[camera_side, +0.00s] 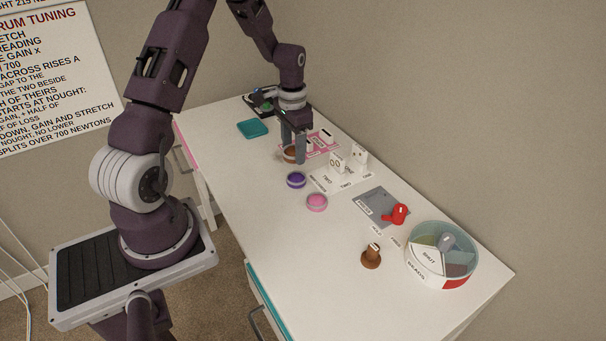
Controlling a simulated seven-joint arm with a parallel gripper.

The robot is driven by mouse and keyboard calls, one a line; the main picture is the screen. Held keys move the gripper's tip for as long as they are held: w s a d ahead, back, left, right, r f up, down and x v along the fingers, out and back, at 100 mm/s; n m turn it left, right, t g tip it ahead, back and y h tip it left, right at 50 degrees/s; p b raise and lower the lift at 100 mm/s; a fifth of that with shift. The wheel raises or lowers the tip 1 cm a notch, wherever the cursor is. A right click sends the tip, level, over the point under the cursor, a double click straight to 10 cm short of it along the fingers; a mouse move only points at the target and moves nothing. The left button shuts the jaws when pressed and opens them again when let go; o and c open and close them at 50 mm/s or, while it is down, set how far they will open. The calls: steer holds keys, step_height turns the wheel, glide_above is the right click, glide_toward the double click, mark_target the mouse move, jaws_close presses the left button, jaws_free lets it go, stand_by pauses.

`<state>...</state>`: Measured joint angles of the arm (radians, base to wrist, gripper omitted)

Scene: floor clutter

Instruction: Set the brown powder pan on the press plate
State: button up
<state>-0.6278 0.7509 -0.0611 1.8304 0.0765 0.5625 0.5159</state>
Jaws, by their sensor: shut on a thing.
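The brown powder pan (290,154) is a small round pan with a pale rim, toward the back of the white table. My gripper (294,158) points down and is shut on it, its grey fingers hiding part of it. I cannot tell whether the pan touches the surface under it. A flat grey plate (371,203) with printed lettering lies nearer the camera and to the right, apart from my gripper. It may be the press plate, but its lettering is too small to read surely.
A purple pan (297,180) and a pink pan (317,202) stand close in front of my gripper. White dice-like blocks (347,160) stand to its right. A red object (398,214), a brown stamp (371,257) and a round divided container (441,258) are nearer. The table's left front is clear.

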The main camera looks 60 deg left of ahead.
glide_above(274, 182)
step_height(274, 182, down, 3)
step_height(274, 182, down, 10)
steer(key=shift+f, duration=0.15)
steer(key=shift+f, duration=0.1)
steer(key=o, duration=1.3)
steer(key=shift+o, duration=0.2)
